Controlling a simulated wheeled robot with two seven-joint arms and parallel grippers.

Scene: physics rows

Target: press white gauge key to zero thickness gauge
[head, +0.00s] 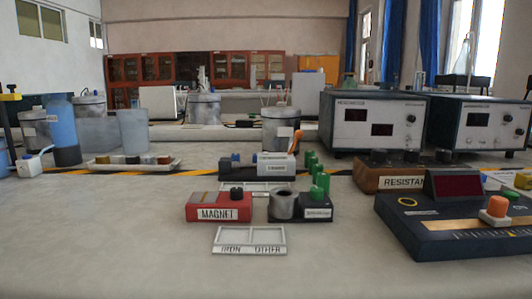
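A dark blue instrument (415,237) with a raised dark red display (457,186) lies at the right front of the bench. It carries an orange cylinder (497,206), a yellow ring mark and a yellow strip; it may be the thickness gauge, but I cannot read a label that says so. A small grey device (287,166) with an unreadable white label sits near the middle. I cannot pick out a white key on either one with certainty. Neither of my grippers shows in the head view.
A red magnet block (217,207), a dark block with a grey cylinder (317,214) and an IRON/OTHER tray (249,240) stand at centre. A wooden resistance box (385,180) and two meters (376,122) (478,123) stand at right. The left front bench is clear.

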